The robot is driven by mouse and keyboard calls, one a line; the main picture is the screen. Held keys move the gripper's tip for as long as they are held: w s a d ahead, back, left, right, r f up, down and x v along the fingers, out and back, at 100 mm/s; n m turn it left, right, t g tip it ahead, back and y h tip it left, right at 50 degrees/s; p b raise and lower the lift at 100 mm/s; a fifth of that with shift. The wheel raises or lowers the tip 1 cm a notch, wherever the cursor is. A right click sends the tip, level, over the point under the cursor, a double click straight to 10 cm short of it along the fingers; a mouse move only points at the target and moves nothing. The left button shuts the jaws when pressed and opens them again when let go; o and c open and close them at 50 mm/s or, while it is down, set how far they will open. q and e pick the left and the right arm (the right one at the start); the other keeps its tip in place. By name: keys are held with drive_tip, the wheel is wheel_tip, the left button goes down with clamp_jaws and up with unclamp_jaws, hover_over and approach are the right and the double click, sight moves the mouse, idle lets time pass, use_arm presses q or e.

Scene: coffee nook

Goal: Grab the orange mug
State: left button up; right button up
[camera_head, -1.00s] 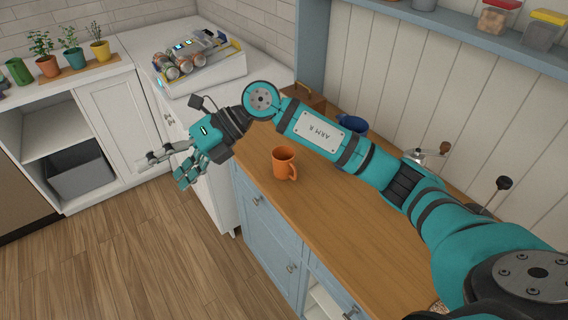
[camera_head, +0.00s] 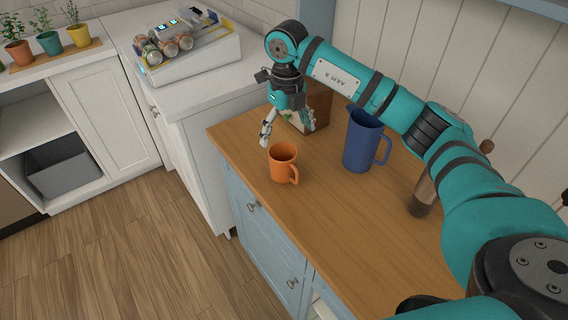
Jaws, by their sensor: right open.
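The orange mug (camera_head: 282,164) stands upright on the wooden counter (camera_head: 290,212), near its front left part, with its handle toward the lower right. My right gripper (camera_head: 286,136) is open and points down, just behind and above the mug. Its fingers are spread and hold nothing. Whether a finger touches the mug's rim I cannot tell, but they appear apart. My left gripper is not in view.
A blue pitcher (camera_head: 362,142) stands right of the mug, under my right arm. A wooden box (camera_head: 319,104) is behind the gripper. A wooden-handled item (camera_head: 423,194) is farther right. A white counter with a can tray (camera_head: 195,52) lies at the left.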

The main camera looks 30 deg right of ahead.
sight(284, 158)
wheel_tip(284, 158, down, 4)
drive_tip(key=shift+w+f+p, duration=0.1)
drive_tip(key=shift+p, duration=0.25)
drive_tip(key=shift+a+f, duration=0.1)
drive_tip(key=shift+f, duration=0.2)
drive_tip(key=f, duration=0.1)
drive_tip(key=f+p, duration=0.1)
drive_tip(key=f, duration=0.1)
drive_tip(key=f+p, duration=0.1)
drive_tip(key=shift+a+f, duration=0.25)
drive_tip(key=shift+f, duration=0.1)
drive_tip(key=c, duration=0.9)
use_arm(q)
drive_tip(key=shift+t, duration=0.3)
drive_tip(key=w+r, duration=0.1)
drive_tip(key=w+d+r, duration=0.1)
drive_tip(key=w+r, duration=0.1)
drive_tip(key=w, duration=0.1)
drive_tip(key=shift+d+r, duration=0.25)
use_arm(e)
drive_tip(key=c, duration=0.5)
